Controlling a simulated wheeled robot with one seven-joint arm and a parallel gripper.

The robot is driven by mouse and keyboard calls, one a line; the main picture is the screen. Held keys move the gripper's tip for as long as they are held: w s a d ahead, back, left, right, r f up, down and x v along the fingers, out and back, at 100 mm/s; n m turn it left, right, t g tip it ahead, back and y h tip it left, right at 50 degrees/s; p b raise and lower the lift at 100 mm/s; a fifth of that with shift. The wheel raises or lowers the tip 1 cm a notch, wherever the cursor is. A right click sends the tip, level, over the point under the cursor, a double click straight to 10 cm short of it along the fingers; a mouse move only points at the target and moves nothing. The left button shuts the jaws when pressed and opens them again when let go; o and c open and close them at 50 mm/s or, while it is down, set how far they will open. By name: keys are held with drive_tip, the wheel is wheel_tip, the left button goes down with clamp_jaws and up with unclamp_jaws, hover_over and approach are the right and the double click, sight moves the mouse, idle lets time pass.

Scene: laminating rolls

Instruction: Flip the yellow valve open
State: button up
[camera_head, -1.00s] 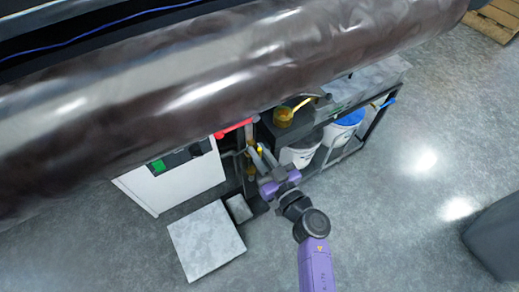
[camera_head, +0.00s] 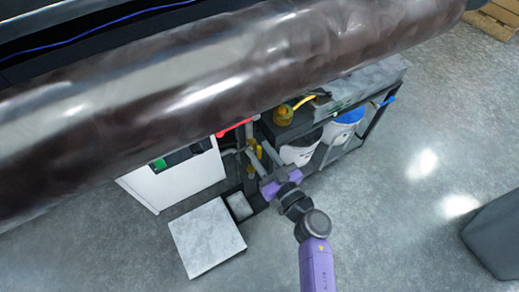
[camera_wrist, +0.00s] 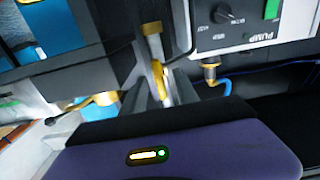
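The yellow valve handle (camera_wrist: 158,80) shows in the wrist view as a narrow upright bar below a brass-coloured fitting on a grey pipe. In the head view the yellow handle (camera_head: 258,151) is small, among the pipes beside the white cabinet. My gripper (camera_head: 262,153) reaches in there from the front. In the wrist view my gripper (camera_wrist: 160,92) has its two grey fingers apart, one on each side of the handle. I cannot tell whether either finger touches it. The purple gripper body hides the lower part of the wrist view.
A large dark roll (camera_head: 200,90) hangs over the work area. A red handle (camera_head: 234,128) is left of the valve. A pump panel (camera_wrist: 235,25) is at the right in the wrist view. Buckets (camera_head: 342,128) stand on the rack to the right. Open floor lies in front.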

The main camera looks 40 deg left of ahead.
drive_tip(key=p+v, duration=0.3)
drive_tip(key=v, duration=0.4)
idle(0.5)
